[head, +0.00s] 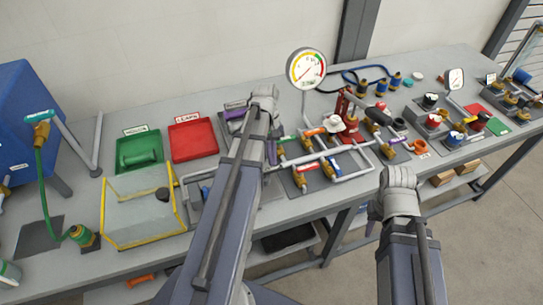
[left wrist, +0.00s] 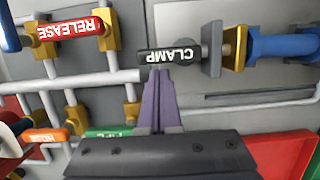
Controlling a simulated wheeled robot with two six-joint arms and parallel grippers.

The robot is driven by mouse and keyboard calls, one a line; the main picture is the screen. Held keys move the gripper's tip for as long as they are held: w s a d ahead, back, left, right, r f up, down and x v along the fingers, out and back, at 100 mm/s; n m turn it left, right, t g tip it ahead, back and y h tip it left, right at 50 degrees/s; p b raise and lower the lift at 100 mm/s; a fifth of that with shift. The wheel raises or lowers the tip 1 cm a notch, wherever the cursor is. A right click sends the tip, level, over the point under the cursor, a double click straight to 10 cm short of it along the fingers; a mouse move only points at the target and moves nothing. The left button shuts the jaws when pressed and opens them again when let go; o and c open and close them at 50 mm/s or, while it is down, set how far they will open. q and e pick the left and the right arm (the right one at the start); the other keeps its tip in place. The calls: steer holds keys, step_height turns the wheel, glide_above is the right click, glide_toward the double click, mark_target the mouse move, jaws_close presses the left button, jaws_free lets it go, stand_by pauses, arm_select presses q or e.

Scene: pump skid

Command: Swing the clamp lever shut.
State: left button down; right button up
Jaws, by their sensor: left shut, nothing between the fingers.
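The clamp lever (left wrist: 170,56) shows in the left wrist view as a black handle with a white CLAMP label, upside down. It lies sideways from a grey hub (left wrist: 212,48) at its right, beside a brass-coloured block (left wrist: 234,48). My left gripper (left wrist: 158,75) is shut and empty; its purple fingertips sit at the lever's lower edge, near the free end. I cannot tell whether they touch it. In the head view my left gripper (head: 271,155) points down at the pipework, and my arm hides the lever. My right gripper (head: 369,228) hangs before the bench's front edge; its fingers are mostly hidden.
A red RELEASE lever (left wrist: 75,28), an orange HOSE lever (left wrist: 40,136) and a green PIPE lever (left wrist: 110,132) stand close by. A pressure gauge (head: 306,68) rises behind. The red tray (head: 193,138) and green tray (head: 139,153) lie left of my left arm.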

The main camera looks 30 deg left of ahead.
mark_target(279, 168)
arm_select(q)
steer(key=shift+d+m, duration=0.45)
steer(key=shift+m, duration=0.75)
steer(key=shift+s+d+m+g+y, duration=0.15)
steer(key=shift+d+m+g+y, duration=0.2)
steer(key=shift+m, duration=0.45)
steer(key=m, duration=0.1)
steer(key=d+m, duration=0.1)
steer(key=m, duration=0.1)
steer(key=s+m+y, duration=0.1)
steer(key=shift+d, duration=0.35)
steer(key=m, duration=0.1)
steer(key=s+m, duration=0.1)
steer(key=m, duration=0.1)
steer(key=d+m+y, duration=0.1)
steer(key=shift+s+m, duration=0.35)
steer(key=shift+m, duration=0.05)
steer(key=m, duration=0.1)
steer(key=s+m+y, duration=0.1)
steer(key=m, duration=0.1)
steer(key=shift+s+d+m, duration=0.1)
steer(key=shift+d+m, duration=0.1)
steer(key=shift+m, duration=0.1)
steer(key=shift+a, duration=0.15)
steer(key=shift+a, duration=0.7)
